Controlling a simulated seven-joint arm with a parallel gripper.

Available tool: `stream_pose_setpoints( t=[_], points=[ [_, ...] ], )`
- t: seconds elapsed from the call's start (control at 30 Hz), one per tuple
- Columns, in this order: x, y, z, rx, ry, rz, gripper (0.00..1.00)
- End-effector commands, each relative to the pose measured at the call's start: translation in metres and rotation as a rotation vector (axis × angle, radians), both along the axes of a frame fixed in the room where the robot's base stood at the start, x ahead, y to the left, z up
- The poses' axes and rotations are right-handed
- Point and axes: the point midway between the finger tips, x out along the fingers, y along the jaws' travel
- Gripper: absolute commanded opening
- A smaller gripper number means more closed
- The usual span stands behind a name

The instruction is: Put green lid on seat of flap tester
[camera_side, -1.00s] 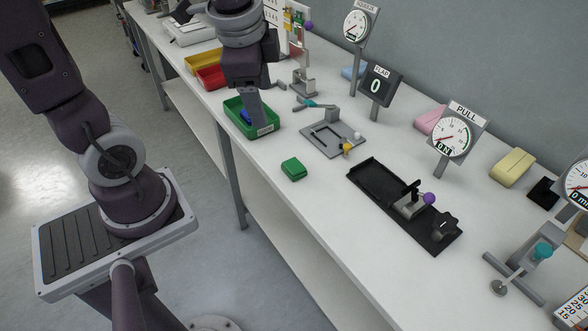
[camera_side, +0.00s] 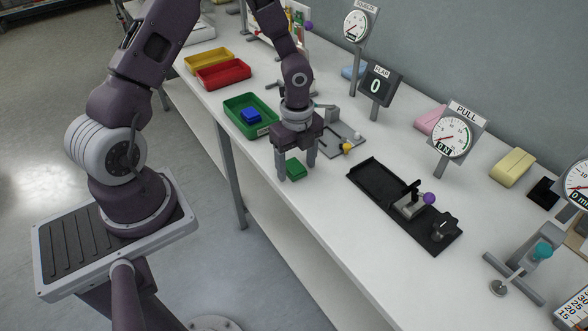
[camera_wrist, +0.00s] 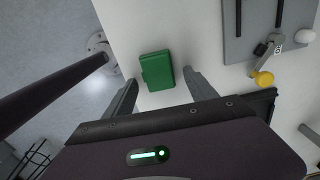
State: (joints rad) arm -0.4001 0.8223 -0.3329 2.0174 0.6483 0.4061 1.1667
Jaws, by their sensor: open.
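The green lid (camera_side: 295,168) is a small green block lying on the white bench near its front edge. It also shows in the wrist view (camera_wrist: 157,70), between and just beyond my fingertips. My gripper (camera_side: 297,172) points down over it with the fingers apart, one on each side, and nothing held. In the wrist view the two fingers (camera_wrist: 160,82) stand clear of the lid. The flap tester, a grey plate (camera_side: 350,140) with a yellow knob (camera_side: 347,149), lies just behind my gripper, which hides part of it. The FLAP display (camera_side: 378,86) reads 0.
A green tray (camera_side: 236,104) with a blue block (camera_side: 250,115) stands to the left, with red (camera_side: 224,74) and yellow (camera_side: 204,60) trays beyond. A black fixture (camera_side: 375,182) with a purple knob lies to the right. The bench in front of it is clear.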

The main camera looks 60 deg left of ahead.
Motion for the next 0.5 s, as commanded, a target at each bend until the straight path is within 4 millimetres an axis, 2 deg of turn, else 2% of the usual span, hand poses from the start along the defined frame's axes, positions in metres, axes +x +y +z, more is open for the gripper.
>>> stream_pose_setpoints(
  t=[0.17, 0.2, 0.5],
  points=[
    [0.0002, 0.0003, -0.0006, 0.001, -0.001, 0.002, 0.65],
    [0.0002, 0.0003, -0.0005, 0.001, -0.001, 0.002, 0.62],
    [0.0001, 0.0004, -0.0002, 0.001, 0.000, 0.003, 0.03]
  ],
)
